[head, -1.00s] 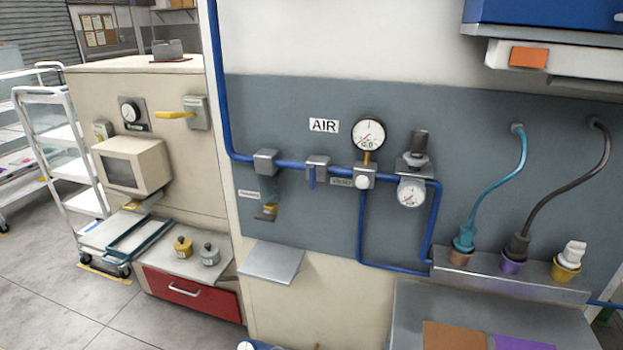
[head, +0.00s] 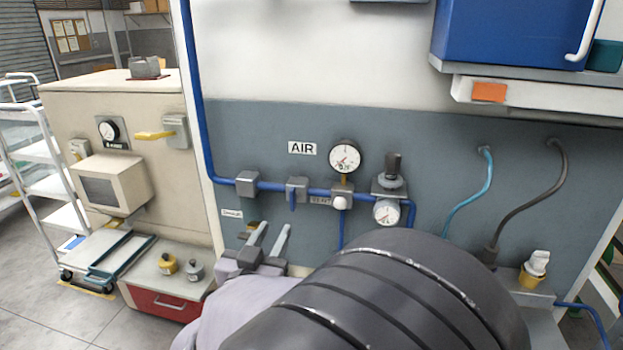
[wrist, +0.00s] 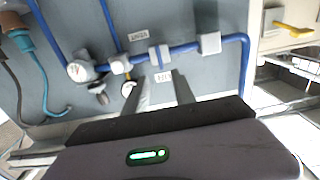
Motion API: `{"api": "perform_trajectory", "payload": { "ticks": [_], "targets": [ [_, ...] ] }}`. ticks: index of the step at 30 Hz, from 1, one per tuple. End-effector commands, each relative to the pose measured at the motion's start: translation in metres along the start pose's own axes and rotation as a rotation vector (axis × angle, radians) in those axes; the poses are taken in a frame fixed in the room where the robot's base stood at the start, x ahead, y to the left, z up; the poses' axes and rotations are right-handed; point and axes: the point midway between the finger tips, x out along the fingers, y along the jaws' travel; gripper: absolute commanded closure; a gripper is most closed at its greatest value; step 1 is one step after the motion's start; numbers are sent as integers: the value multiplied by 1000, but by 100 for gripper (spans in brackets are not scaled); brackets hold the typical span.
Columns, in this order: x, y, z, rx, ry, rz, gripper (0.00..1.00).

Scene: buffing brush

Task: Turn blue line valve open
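The blue line valve is a grey block (head: 297,185) on the blue pipe below the AIR sign. Its short blue lever (head: 292,201) points straight down, across the pipe. In the wrist view, which is turned upside down, the valve block (wrist: 159,56) sits just beyond the fingertips. My gripper (head: 274,227) is open and empty, its two grey fingers apart, below and left of the lever in the head view. It also shows in the wrist view (wrist: 163,80). No contact with the valve is visible.
Beside the valve are a grey block (head: 247,184), a white-knobbed fitting (head: 340,200), a gauge (head: 345,156) and a regulator (head: 390,182). A yellow-handled drain fitting (head: 251,227) is partly behind my fingers. My dark arm hides the lower wall. A blue cabinet (head: 505,40) hangs upper right.

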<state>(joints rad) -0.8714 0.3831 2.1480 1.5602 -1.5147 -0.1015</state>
Motion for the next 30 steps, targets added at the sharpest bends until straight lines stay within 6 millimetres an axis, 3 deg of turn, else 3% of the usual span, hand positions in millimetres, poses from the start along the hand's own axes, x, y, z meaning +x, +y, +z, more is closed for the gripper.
{"api": "perform_trajectory", "payload": {
  "ticks": [6, 12, 18, 26, 30],
  "targets": [
    [65, 2, 0, 1, 1, 4, 68],
    [106, 1, 0, 2, -1, 1, 68],
    [122, 1, 0, 1, 0, -1, 68],
    [123, 1, -1, 1, 0, -1, 68],
    [123, 1, -1, 1, 0, -1, 96]
  ]
}}
